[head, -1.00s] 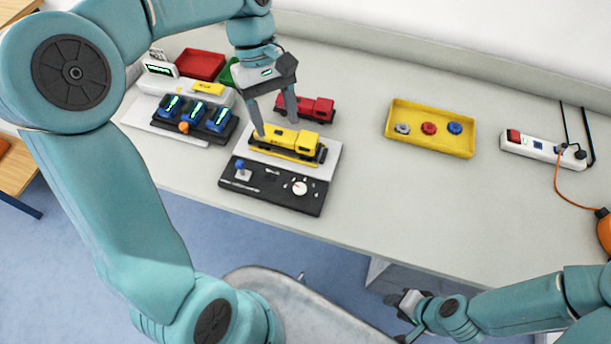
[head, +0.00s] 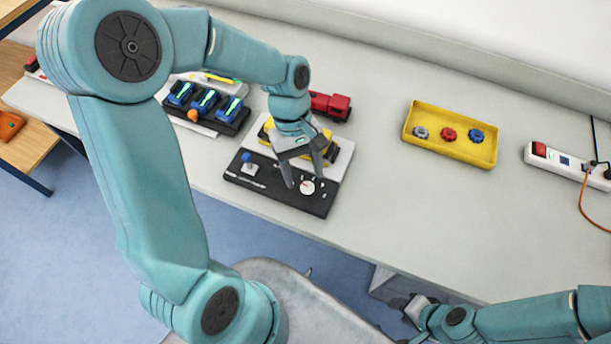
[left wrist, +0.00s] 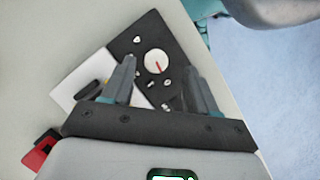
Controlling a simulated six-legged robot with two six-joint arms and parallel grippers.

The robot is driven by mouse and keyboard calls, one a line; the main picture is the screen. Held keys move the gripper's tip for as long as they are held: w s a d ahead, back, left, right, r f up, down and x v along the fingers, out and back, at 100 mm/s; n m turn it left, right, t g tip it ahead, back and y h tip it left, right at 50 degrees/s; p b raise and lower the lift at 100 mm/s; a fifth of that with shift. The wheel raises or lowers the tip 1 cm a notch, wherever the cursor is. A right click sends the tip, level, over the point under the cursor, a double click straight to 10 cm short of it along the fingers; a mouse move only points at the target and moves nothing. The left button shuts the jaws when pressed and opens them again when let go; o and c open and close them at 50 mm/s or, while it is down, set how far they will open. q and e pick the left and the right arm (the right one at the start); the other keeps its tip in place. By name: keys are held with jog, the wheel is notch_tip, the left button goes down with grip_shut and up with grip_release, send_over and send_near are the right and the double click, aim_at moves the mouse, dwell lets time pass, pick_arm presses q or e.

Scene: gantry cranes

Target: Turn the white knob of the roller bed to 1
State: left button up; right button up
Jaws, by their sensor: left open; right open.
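The white knob (head: 307,187) sits on the black control panel (head: 262,191) at the front of the roller bed. In the left wrist view the knob (left wrist: 156,61) is a white disc with a red pointer line, with small white marks around it too small to read. My left gripper (head: 297,182) is open above the panel, close to the knob. In the left wrist view the knob lies between and beyond its fingertips (left wrist: 160,68), and I cannot tell if they touch it. My right gripper (head: 408,318) is open and empty, low at the front right, off the table.
A blue-topped lever (head: 247,158) stands on the panel left of the knob. A yellow tray (head: 450,153) holds coloured knobs. The table between tray and panel is clear.

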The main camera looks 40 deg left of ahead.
aim_at(307, 189)
pick_arm(q)
jog(key=f, duration=0.2)
jog(key=shift+w+d+f, duration=0.2)
jog(key=shift+d+f, duration=0.1)
jog(key=shift+f, duration=0.1)
jog(key=shift+s+d+r, duration=0.1)
jog(key=shift+s+d, duration=0.05)
jog(key=shift+s, duration=0.2)
jog(key=shift+w, duration=0.25)
jog(key=c, duration=1)
jog(key=shift+c, duration=0.2)
jog(key=m+g, duration=0.1)
jog(key=m, duration=0.2)
jog(key=shift+w+y, duration=0.1)
jog(key=shift+y, duration=0.2)
jog(key=shift+w+d+m+g+y+p, duration=0.15)
jog(key=shift+m+g+y, duration=0.2)
jog(key=shift+m, duration=0.8)
jog(key=shift+s+d+m+g+y+p, duration=0.15)
jog(key=shift+m+y, duration=0.3)
jog(key=shift+m, duration=0.7)
jog(key=shift+w+a, duration=0.1)
